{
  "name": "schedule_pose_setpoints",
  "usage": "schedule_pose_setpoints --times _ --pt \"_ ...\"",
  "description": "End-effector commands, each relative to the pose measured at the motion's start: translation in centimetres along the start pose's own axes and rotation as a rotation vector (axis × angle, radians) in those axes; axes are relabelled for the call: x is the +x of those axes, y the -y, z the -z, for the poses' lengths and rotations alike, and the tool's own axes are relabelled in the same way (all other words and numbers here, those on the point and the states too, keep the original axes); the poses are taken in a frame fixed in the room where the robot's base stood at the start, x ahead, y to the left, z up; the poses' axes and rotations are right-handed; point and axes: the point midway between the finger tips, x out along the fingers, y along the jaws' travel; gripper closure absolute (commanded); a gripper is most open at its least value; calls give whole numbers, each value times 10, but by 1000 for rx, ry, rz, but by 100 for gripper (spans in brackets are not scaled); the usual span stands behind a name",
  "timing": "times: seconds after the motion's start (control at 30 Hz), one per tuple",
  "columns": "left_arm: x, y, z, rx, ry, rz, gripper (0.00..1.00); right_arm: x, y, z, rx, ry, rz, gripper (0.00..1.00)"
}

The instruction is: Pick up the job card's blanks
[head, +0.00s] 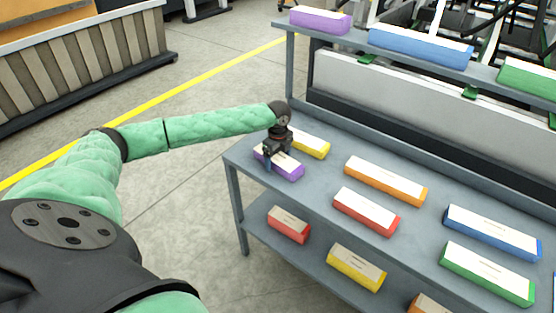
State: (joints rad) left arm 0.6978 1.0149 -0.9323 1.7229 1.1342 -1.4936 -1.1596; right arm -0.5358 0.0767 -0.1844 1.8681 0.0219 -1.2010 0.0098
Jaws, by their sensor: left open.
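My left gripper (270,158) is open and low over the purple stack of blanks (287,171) at the left front corner of the rack's middle shelf. The gripper hides part of that stack. A yellow stack (312,144) lies just behind it, partly hidden by my wrist. To the right on the same shelf lie an orange stack (385,180), a red stack (366,211), a blue stack (492,232) and a green stack (486,272). All have white tops. No job card can be made out. My right gripper is not in view.
The top shelf holds another purple stack (320,19), a blue one (420,45) and a green one (528,78). The lower shelf holds a red stack (289,224) and a yellow one (356,267). A slatted crate (75,68) stands at upper left. The floor between is clear.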

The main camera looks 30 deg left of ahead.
Motion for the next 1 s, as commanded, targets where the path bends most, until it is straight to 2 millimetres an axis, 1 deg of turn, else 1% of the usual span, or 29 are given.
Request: schedule_pose_setpoints --times 0.27,0.3,0.47,0.5,0.57,0.6,0.8,0.93,0.97,1.0 --pt "2 0 0 0 0 0 18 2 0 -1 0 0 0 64" --pt "2 0 0 0 0 0 26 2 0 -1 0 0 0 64" --pt "2 0 0 0 0 0 57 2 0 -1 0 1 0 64" --pt "2 0 0 0 0 0 65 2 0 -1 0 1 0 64" --pt "2 0 0 0 0 0 77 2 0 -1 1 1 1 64" --pt "1 0 0 0 0 0 80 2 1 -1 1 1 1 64" --pt "1 0 0 0 0 0 80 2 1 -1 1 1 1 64" --pt "-3 0 0 -1 0 1 80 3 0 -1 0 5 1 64" --pt "-5 0 0 -1 0 1 80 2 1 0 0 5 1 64" --pt "-8 1 0 -1 0 1 80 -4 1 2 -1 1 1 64"
